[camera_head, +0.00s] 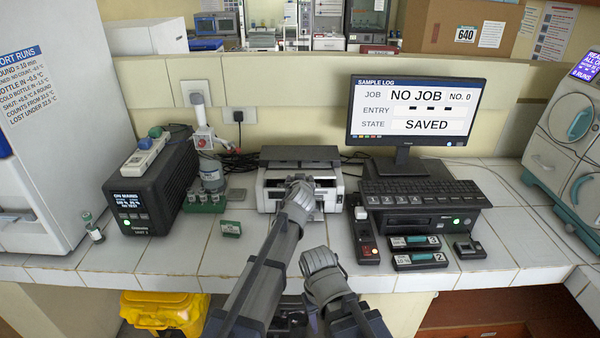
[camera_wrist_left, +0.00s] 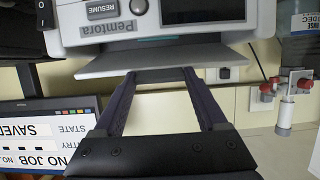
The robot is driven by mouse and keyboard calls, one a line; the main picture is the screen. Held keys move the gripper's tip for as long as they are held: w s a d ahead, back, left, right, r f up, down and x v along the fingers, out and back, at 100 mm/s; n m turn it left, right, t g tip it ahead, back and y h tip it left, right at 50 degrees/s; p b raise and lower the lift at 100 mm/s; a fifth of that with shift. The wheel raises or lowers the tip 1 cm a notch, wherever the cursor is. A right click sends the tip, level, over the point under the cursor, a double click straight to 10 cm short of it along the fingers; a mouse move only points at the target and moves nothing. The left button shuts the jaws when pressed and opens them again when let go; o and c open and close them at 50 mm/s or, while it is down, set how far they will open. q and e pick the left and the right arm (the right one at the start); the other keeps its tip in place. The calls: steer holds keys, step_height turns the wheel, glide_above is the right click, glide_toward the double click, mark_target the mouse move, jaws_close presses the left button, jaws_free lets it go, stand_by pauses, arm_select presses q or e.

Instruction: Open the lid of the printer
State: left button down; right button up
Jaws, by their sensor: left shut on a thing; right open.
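The printer (camera_head: 322,200) is a small white machine standing on the tiled bench in the head view. Its dark grey lid (camera_head: 300,154) lies above the body, with a dark gap under it. In the left wrist view, which is upside down, the printer front (camera_wrist_left: 75,32) shows a RESUME button and the lid plate (camera_wrist_left: 105,66) stands apart from the body. My left gripper (camera_head: 300,182) is at the printer's front; its fingers (camera_wrist_left: 163,76) reach the lid's edge and are shut on it. My right gripper (camera_head: 319,260) is open and empty in front of the bench.
A monitor (camera_head: 415,110) and a keyboard (camera_head: 420,192) stand right of the printer. A black box (camera_head: 150,190), a green rack (camera_head: 205,203) and a small green box (camera_head: 231,229) are on the left.

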arm_select(q)
steer(key=w+r+g+p, duration=0.1)
steer(key=r+p, duration=0.1)
steer(key=p, duration=0.1)
steer(key=w+r+g+p, duration=0.1)
steer(key=g+p, duration=0.1)
steer(key=p, duration=0.2)
steer(key=w+r+g+p, duration=0.1)
steer(key=r+p, duration=0.1)
steer(key=p, duration=0.2)
steer(key=shift+w+r+g, duration=0.2)
steer(key=shift+r+g, duration=0.1)
steer(key=shift+r, duration=0.05)
steer(key=w+r+g+p, duration=0.3)
steer(key=w+g+p, duration=0.1)
steer(key=w+p, duration=0.3)
steer(key=shift+g+p, duration=0.3)
steer(key=shift+p, duration=0.35)
steer(key=shift+w, duration=0.1)
jaws_free()
